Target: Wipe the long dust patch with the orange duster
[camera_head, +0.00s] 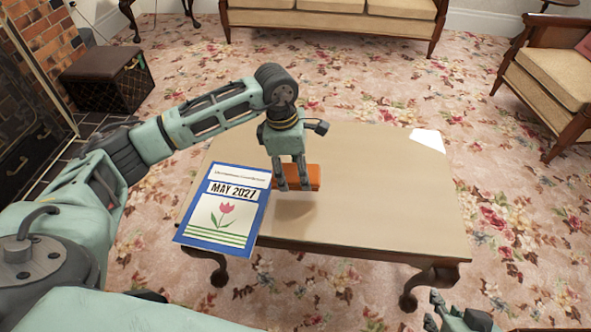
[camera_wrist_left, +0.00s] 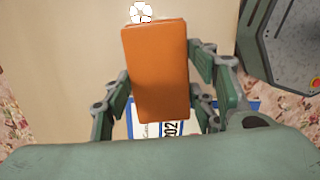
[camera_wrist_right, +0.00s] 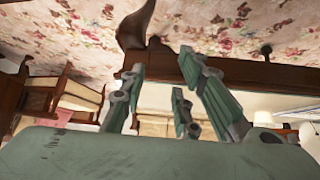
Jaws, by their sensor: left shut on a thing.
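My left gripper (camera_head: 293,188) is shut on the orange duster (camera_head: 310,176). The duster also shows between its fingers in the left wrist view (camera_wrist_left: 155,70). It is held over the left half of the wooden table (camera_head: 370,190), and a shadow lies on the tabletop below it. In the left wrist view, a small white lobed shape (camera_wrist_left: 141,12) shows at the duster's far end; I cannot tell what it is. No long dust patch can be made out on the tabletop. My right gripper (camera_head: 450,305) is empty and open, low beyond the table's front right corner; its parted fingers show in the right wrist view (camera_wrist_right: 170,90).
A blue-edged "MAY 2027" calendar sheet (camera_head: 223,230) lies at the table's left end, close to the duster. A white sheet (camera_head: 428,139) lies at the far right corner. The table's middle and right are clear. A sofa (camera_head: 335,15) and armchair (camera_head: 555,80) stand beyond.

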